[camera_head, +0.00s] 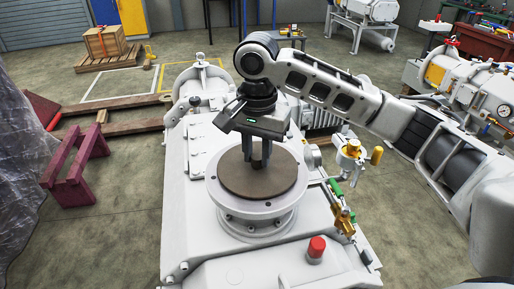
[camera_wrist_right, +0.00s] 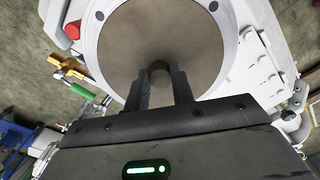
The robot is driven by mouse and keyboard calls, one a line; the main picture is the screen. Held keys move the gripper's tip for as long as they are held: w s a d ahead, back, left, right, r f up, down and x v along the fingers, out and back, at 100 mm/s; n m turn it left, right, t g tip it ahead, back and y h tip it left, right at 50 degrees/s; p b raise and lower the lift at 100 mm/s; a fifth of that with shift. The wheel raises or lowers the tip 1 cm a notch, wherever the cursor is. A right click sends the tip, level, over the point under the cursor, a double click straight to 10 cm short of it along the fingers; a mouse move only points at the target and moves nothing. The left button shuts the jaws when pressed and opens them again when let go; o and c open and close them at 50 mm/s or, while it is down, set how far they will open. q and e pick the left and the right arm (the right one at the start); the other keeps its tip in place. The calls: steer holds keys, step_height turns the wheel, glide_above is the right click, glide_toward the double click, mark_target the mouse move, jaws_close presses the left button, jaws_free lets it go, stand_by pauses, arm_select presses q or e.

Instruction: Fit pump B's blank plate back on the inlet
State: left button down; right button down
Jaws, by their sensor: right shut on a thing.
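The blank plate (camera_head: 245,183) is a flat brown disc with a small knob at its middle. It lies level within the white ring of pump B's inlet flange (camera_head: 228,205); I cannot tell whether it touches the seat all round. My right gripper (camera_head: 261,164) points straight down at the middle of the plate, shut on its knob. In the right wrist view, the knob (camera_wrist_right: 160,69) shows between the fingers of the right gripper (camera_wrist_right: 162,80), with the plate (camera_wrist_right: 160,32) around it and the flange rim (camera_wrist_right: 88,45) outside. My left gripper is not in view.
The white pump body (camera_head: 190,235) fills the middle. A red cap (camera_head: 316,248) stands in front of the flange, and a brass valve with a green handle (camera_head: 340,205) is at its right. A maroon trestle (camera_head: 75,172) and plastic sheeting (camera_head: 25,150) are at left.

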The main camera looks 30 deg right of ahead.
mark_target(257, 157)
steer(key=shift+f, duration=0.15)
steer(key=c, duration=1.2)
jaws_free()
step_height(257, 157, up, 13)
steer(key=shift+r, duration=0.1)
steer(key=shift+s, duration=0.1)
